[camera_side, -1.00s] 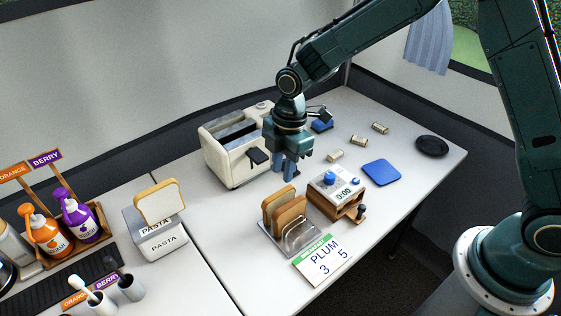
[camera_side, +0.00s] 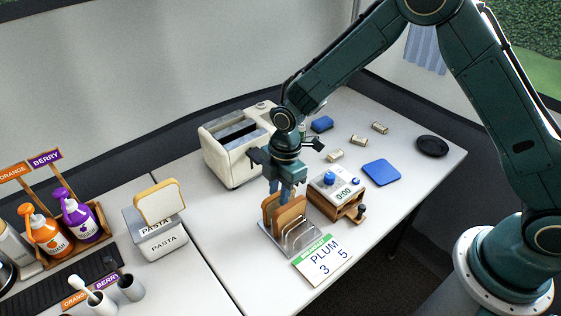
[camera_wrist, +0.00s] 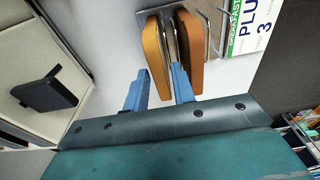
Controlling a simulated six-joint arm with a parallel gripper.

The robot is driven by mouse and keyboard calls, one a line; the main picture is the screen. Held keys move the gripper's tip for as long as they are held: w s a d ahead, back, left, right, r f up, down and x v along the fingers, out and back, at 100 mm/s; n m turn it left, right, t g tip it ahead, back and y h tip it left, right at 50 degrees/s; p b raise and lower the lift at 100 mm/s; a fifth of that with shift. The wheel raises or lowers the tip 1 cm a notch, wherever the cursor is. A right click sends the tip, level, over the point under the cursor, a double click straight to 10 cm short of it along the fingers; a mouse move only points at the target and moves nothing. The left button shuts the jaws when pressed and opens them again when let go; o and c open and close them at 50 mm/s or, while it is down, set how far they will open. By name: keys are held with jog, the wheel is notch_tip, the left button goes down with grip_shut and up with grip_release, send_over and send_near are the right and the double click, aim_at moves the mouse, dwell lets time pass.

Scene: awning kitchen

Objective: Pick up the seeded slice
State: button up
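Two bread slices stand upright side by side in a wire rack (camera_side: 303,238). One is lighter orange-tan (camera_wrist: 153,45) and the other is darker brown (camera_wrist: 190,75); no seeds can be made out on either, so I cannot tell which is the seeded slice. My gripper (camera_side: 279,192) is above the rack, pointing down. In the wrist view its two blue fingers (camera_wrist: 161,75) are apart, with the lighter slice's near end between them and the right finger near the gap between the slices. Nothing is held. In the side view the gripper partly hides the slice tops.
A cream toaster (camera_side: 232,160) with a dark lever stands behind the rack. A timer box (camera_side: 338,190) stands close to the right, and a PLUM card (camera_side: 322,259) lies in front. Another bread slice (camera_side: 160,202) rests on the PASTA box (camera_side: 163,240) at left.

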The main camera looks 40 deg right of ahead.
jog(key=shift+f, duration=0.65)
jog(key=shift+f, duration=0.25)
dwell(0.6)
jog(key=c, duration=0.5)
